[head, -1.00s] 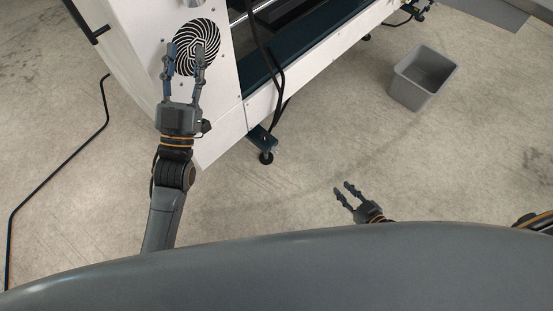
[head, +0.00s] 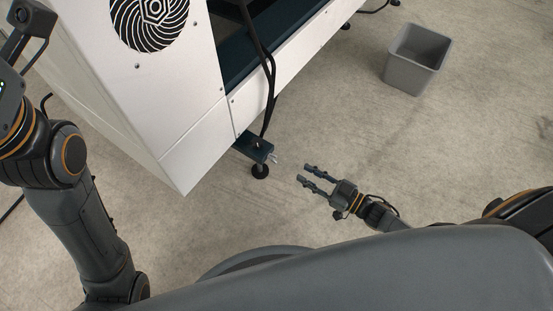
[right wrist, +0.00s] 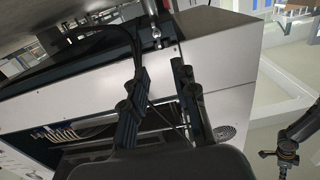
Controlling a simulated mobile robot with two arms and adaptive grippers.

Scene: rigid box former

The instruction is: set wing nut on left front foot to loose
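The left front foot (head: 260,171) is a dark round pad under a dark bracket (head: 252,147) at the white machine's near lower corner. A small silver wing nut (head: 275,158) shows at the bracket's right end; its setting is too small to read. In the right wrist view, a silver fitting (right wrist: 157,38) that looks like the wing nut is beyond the fingertips. My right gripper (head: 304,173) is to the right of the foot, fingers apart and empty, pointing at it without touching. It also shows in the right wrist view (right wrist: 160,72). My left gripper's fingers are outside the head view.
The white machine (head: 150,95) fills the upper left, with a round fan grille (head: 150,18). Black cables (head: 268,80) hang down beside the bracket. A grey bin (head: 416,60) stands at upper right. The floor around the right gripper is clear.

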